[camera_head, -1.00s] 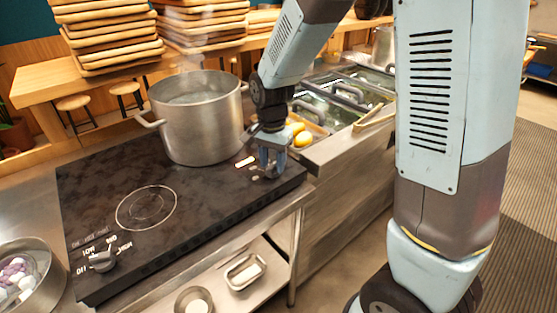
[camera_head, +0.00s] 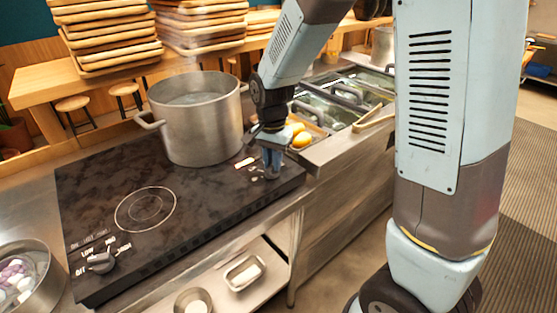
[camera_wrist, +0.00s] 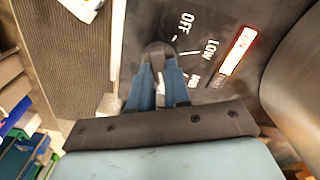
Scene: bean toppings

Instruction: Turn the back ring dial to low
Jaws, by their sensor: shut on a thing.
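The cooktop (camera_head: 205,200) is a dark slab. Its back ring is under a large metal pot (camera_head: 200,125). My gripper (camera_head: 271,168) points down at the back right corner of the cooktop and is shut on the back ring dial. In the wrist view the dark dial (camera_wrist: 157,50) shows between and just beyond the fingertips (camera_wrist: 158,72). The labels OFF and LOW are readable beside it; another label is partly covered by a finger. I cannot tell which mark the dial points at. A lit red-and-white bar (camera_wrist: 238,50) glows beside the labels.
The front ring dial (camera_head: 100,262) sits at the cooktop's front left corner, near a bowl of beans (camera_head: 25,280). The pot stands close to my gripper. Yellow items in a tray (camera_head: 302,138) lie to the right. The front ring (camera_head: 146,209) is bare.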

